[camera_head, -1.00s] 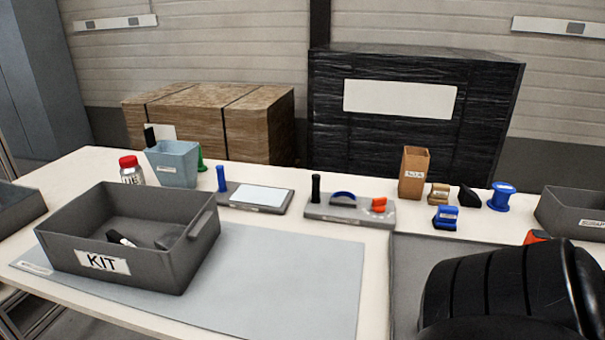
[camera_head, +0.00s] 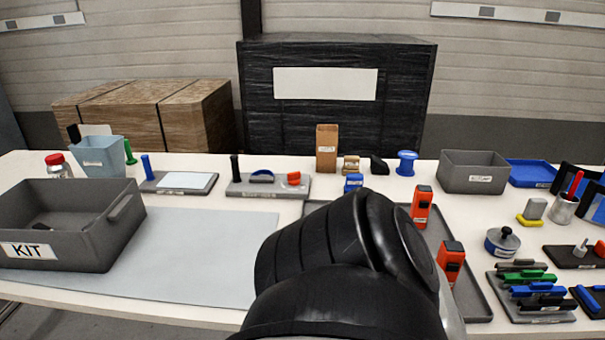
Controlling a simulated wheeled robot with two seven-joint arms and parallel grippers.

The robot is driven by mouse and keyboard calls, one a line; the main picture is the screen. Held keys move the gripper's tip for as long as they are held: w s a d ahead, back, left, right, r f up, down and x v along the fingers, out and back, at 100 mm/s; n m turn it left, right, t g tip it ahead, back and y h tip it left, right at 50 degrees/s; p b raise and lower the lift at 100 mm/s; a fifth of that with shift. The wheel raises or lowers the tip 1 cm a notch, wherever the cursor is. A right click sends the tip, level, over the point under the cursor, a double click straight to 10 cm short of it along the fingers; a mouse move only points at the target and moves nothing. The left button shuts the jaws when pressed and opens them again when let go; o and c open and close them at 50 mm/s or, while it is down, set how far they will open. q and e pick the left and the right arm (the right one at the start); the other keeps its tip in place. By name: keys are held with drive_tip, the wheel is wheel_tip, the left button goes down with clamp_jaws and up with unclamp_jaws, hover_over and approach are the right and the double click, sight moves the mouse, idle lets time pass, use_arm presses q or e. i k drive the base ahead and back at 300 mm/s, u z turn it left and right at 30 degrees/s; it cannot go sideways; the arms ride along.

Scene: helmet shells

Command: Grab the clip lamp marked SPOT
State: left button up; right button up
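Two orange-and-black upright devices stand on the grey tray (camera_head: 472,300) right of centre. One orange device (camera_head: 421,205) is farther back and the other orange device (camera_head: 451,262) is nearer. Each has a small light label that is too small to read, so I cannot tell whether either is the clip lamp marked SPOT. A black ribbed part of my own arm covers the bottom centre and hides part of the tray. No fingertips of either gripper show.
A grey KIT bin (camera_head: 105,222) stands left on a pale mat (camera_head: 200,258). A grey bin (camera_head: 474,172) and a blue tray (camera_head: 531,173) are at the back right. A marker rack (camera_head: 530,298) and a round tin (camera_head: 502,242) crowd the right side.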

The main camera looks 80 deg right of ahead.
sight(425, 193)
drive_tip(key=i, duration=0.65)
drive_tip(key=k, duration=1.85)
drive_tip(key=z, duration=1.2)
